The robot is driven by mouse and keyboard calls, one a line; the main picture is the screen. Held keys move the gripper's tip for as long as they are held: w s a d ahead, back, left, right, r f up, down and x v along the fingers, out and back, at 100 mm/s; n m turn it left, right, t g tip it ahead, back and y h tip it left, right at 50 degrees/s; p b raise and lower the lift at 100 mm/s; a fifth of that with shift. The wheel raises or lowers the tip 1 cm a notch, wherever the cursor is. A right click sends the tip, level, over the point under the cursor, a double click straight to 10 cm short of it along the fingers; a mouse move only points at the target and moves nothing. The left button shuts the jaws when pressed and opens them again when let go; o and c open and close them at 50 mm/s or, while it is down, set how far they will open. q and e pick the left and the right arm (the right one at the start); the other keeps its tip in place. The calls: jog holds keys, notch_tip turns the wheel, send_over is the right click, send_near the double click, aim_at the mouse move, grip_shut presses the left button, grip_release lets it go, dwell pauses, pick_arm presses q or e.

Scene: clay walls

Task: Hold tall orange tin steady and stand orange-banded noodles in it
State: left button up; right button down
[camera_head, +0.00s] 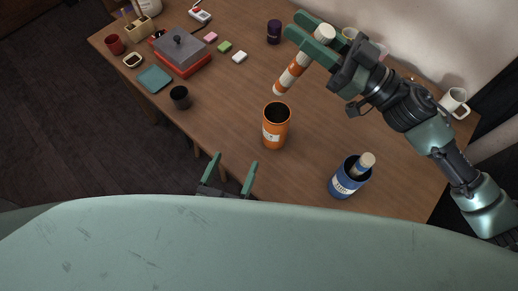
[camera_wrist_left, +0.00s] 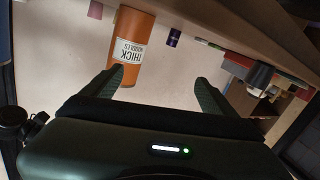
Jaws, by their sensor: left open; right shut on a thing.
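The tall orange tin (camera_head: 275,128) stands upright on the table, its dark open mouth facing up. In the left wrist view the tin (camera_wrist_left: 131,45) shows a white label reading thick noodles. My left gripper (camera_head: 232,172) is open and empty, near the table's front edge, below and left of the tin and apart from it. My right gripper (camera_head: 315,40) is shut on the orange-banded noodles (camera_head: 293,72), a white and orange stick held tilted, its lower end above and near the tin's mouth.
A blue tin (camera_head: 345,184) with a pale-topped stick in it stands to the right of the orange tin. A black cup (camera_head: 180,97), a grey-lidded red box (camera_head: 182,58) and a purple can (camera_head: 274,32) stand further off.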

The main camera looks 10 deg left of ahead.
aim_at(281, 115)
pick_arm(q)
jog(key=w+d+m+h, duration=0.1)
jog(key=d, duration=0.1)
jog(key=w+d+r+m+h, duration=0.1)
jog(key=d, duration=0.1)
jog(key=w+d+r+m, duration=0.1)
jog(key=w+d, duration=0.1)
jog(key=shift+m+g+h, duration=0.3)
jog(key=shift+h, duration=0.1)
jog(key=x, duration=1.2)
jog(key=shift+w+d+r, duration=0.1)
jog(key=shift+d, duration=0.05)
jog(key=c, duration=1.5)
pick_arm(e)
jog(key=shift+f, duration=6.5)
jog(key=c, duration=1.1)
grip_release()
jog(key=shift+o, duration=0.2)
